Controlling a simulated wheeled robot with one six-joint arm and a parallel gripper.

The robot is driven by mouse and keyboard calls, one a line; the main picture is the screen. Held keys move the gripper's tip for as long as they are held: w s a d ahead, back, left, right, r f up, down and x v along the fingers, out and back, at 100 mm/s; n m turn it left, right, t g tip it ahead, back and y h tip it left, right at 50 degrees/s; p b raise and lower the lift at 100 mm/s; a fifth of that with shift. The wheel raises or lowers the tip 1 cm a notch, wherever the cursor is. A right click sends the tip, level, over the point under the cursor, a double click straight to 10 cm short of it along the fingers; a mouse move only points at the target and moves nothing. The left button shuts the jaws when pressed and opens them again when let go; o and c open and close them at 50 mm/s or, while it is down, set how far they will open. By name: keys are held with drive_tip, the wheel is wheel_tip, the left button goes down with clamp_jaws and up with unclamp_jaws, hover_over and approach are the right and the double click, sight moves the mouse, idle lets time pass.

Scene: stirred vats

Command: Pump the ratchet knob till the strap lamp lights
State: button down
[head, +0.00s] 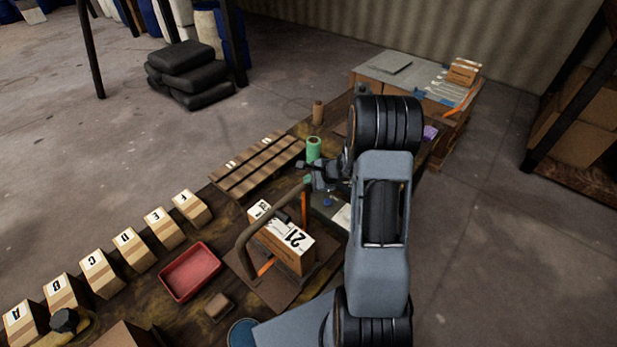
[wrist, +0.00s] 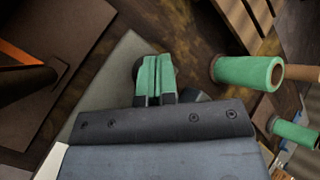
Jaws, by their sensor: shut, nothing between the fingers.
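My gripper (head: 307,181) is shut and empty, with its green fingertips (wrist: 153,78) pressed together. In the wrist view the fingertips hang over the edge of a grey-green plate (wrist: 98,82). A dark round part (wrist: 139,70) shows just behind them and may be the ratchet knob; the fingers hide much of it, and I cannot tell whether they touch it. A carton marked 21 (head: 292,246) stands under a brown arched frame (head: 245,234), with an orange strap (head: 266,266) at its foot. I cannot make out a strap lamp, lit or unlit.
A green roll (head: 313,149) stands behind my gripper; it is also in the wrist view (wrist: 246,72). A slatted pallet (head: 258,165) lies to the left. A red tray (head: 190,271) and a row of lettered cartons (head: 134,250) occupy the table's left side.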

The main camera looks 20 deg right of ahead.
drive_tip(key=shift+f, duration=0.9)
drive_tip(key=shift+a+r+p, duration=0.2)
drive_tip(key=shift+r+p, duration=0.4)
drive_tip(key=shift+r, duration=0.25)
drive_tip(key=r+p, duration=0.1)
drive_tip(key=r, duration=0.1)
drive_tip(key=r+p, duration=0.2)
drive_tip(key=shift+s+a+r, duration=0.15)
drive_tip(key=shift+a+r, duration=0.05)
drive_tip(key=shift+r, duration=0.2)
drive_tip(key=shift+d+r+p, duration=0.15)
drive_tip(key=shift+p, duration=0.25)
drive_tip(key=shift+r, duration=0.1)
